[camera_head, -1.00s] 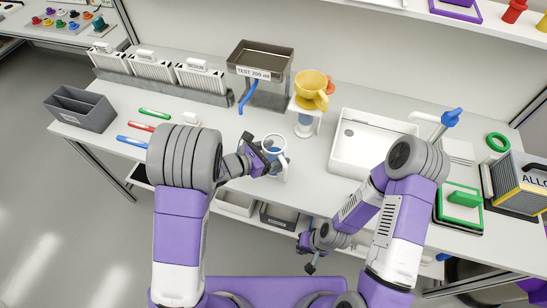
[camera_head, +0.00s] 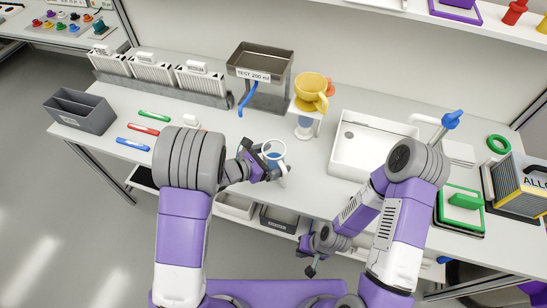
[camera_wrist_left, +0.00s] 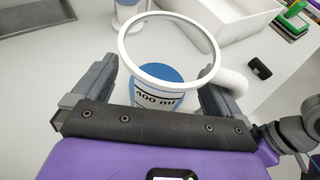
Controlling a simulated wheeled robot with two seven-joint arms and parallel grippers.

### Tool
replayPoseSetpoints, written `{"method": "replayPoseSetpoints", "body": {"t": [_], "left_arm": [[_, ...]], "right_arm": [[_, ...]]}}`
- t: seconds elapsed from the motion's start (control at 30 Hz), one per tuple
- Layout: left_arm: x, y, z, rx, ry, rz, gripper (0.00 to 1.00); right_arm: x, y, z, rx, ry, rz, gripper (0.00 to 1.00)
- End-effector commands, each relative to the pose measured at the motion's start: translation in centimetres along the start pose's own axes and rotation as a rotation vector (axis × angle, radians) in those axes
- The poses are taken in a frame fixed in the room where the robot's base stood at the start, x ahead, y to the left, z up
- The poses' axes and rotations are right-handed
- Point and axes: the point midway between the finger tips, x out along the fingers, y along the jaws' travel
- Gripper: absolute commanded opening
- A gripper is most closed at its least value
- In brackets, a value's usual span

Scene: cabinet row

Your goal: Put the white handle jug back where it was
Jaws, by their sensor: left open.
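The white handle jug (camera_head: 274,147) stands on the counter near its front edge, in front of the yellow cup's stand. In the left wrist view the jug (camera_wrist_left: 160,98) shows a white rim, a white handle on the right, blue at the bottom and a "400 ml" label. My left gripper (camera_head: 264,164) is at the jug, with its fingers apart on either side of it. In the wrist view the gripper (camera_wrist_left: 160,82) is open; finger contact is unclear. My right gripper (camera_head: 308,258) hangs low in front of the counter, away from the jug; its jaws are too small to read.
A yellow cup (camera_head: 312,86) tops a white stand (camera_head: 305,122). A "TEST 200 ml" tray (camera_head: 259,60) stands behind. The sink (camera_head: 372,145) is right of the jug. Markers (camera_head: 143,130) and a grey bin (camera_head: 80,109) are left.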

Motion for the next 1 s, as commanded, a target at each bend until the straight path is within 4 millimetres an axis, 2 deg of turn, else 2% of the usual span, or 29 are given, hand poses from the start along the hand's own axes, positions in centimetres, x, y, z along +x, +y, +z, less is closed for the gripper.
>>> {"method": "replayPoseSetpoints", "body": {"t": [0.4, 0.53, 0.67, 0.77, 0.87, 1.0], "left_arm": [[-8.8, 0.1, 0.1, -0.005, -0.003, 0.006, 1.00], [-10.6, 0.1, 0.1, -0.004, -0.002, 0.005, 1.00], [-11.3, -0.2, -0.4, -0.001, 0.011, -0.006, 1.00], [-11.3, -1.7, -2.6, 0.020, 0.089, -0.072, 1.00], [-11.4, -5.1, -7.2, 0.079, 0.246, -0.219, 1.00], [-13.7, -10.4, -15.0, 0.265, 0.492, -0.508, 1.00]], "right_arm": [[-1.6, -0.6, 0.1, 0.000, 0.000, 0.000, 0.00], [-1.8, -0.7, 0.1, 0.000, 0.000, 0.000, 0.00], [-1.9, -0.7, 0.1, 0.000, 0.000, 0.000, 0.00], [-1.9, -0.7, 0.1, 0.000, 0.000, 0.000, 0.00], [-1.9, -0.7, 0.1, 0.000, 0.000, 0.000, 0.00], [-1.9, -0.7, 0.1, 0.000, 0.000, 0.000, 0.00]]}}
